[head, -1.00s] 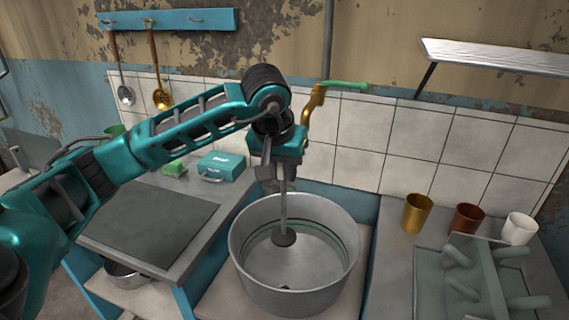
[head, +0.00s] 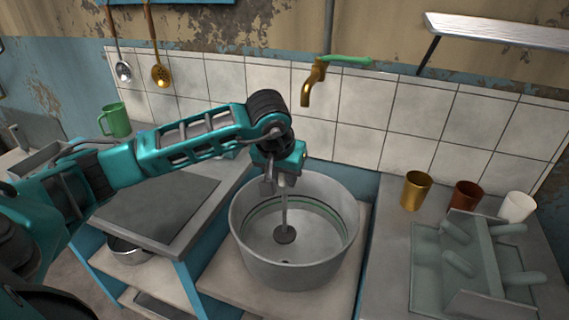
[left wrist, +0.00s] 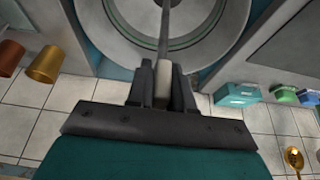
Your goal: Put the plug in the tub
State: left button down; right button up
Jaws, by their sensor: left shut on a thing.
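The plug (head: 285,235) is a dark round disc on a long thin upright rod. My left gripper (head: 283,182) is shut on the top of the rod, above the tub's back rim. In the left wrist view my left gripper's fingers (left wrist: 162,88) close around the pale rod end, and the rod (left wrist: 165,35) runs into the tub; the disc is out of view there. The tub (head: 250,262) is a big round grey metal basin. A small dark drain hole (head: 287,262) shows in its floor, in front of the disc. The disc's height above the floor is unclear. My right gripper is not in view.
A brass tap (head: 314,82) with a green handle is on the tiled wall behind the tub. Brass (head: 415,190), brown (head: 464,198) and white (head: 517,207) cups and a drying rack (head: 480,262) stand right. A dark worktop (head: 160,212) lies left.

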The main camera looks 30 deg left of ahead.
aim_at(284, 214)
pick_arm(q)
notch_tip(284, 214, down, 6)
jog(key=b, duration=0.4)
jog(key=shift+f, duration=0.25)
notch_tip(284, 214, down, 4)
jog(key=b, duration=0.3)
jog(key=shift+b, duration=0.3)
jog(key=shift+f, duration=0.3)
jog(key=shift+f+b, duration=0.2)
jog(key=shift+b, duration=0.25)
jog(key=shift+f, duration=0.25)
jog(key=shift+f, duration=0.1)
jog(key=shift+f+b, duration=0.1)
jog(key=shift+b, duration=0.4)
